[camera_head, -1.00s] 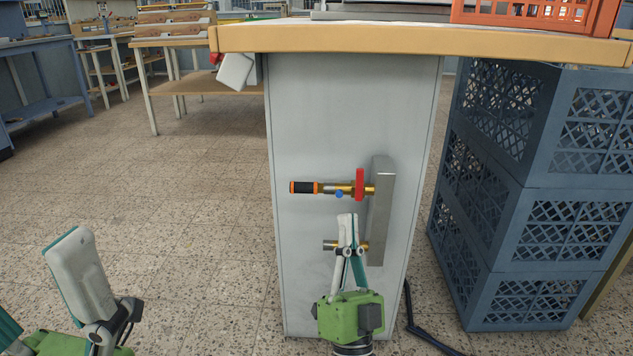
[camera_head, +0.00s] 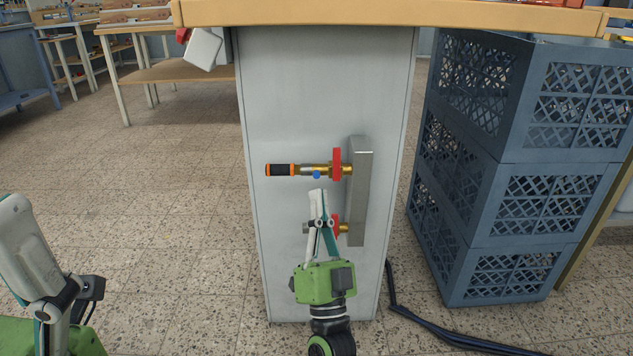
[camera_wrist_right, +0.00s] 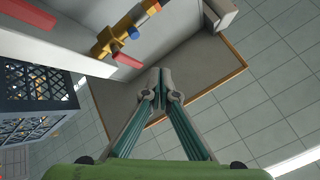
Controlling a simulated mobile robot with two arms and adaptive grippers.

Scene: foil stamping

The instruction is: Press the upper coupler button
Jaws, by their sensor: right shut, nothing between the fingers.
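The upper coupler (camera_head: 310,170) is a brass fitting with a red disc and a black-and-orange end, sticking out left from a grey metal block (camera_head: 358,190). Its small blue button (camera_head: 316,174) is on the underside; it also shows in the right wrist view (camera_wrist_right: 133,33). My right gripper (camera_head: 318,192) is shut and empty, pointing up just below the button, with a small gap in the picture. Its closed tips show in the wrist view (camera_wrist_right: 160,72), apart from the button. The lower coupler (camera_head: 336,224) is partly hidden behind my right fingers.
The block is mounted on a grey panel (camera_head: 320,90) under a wood-edged tabletop (camera_head: 400,14). Stacked blue crates (camera_head: 520,180) stand close on the right. A dark hose (camera_head: 440,335) lies on the floor.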

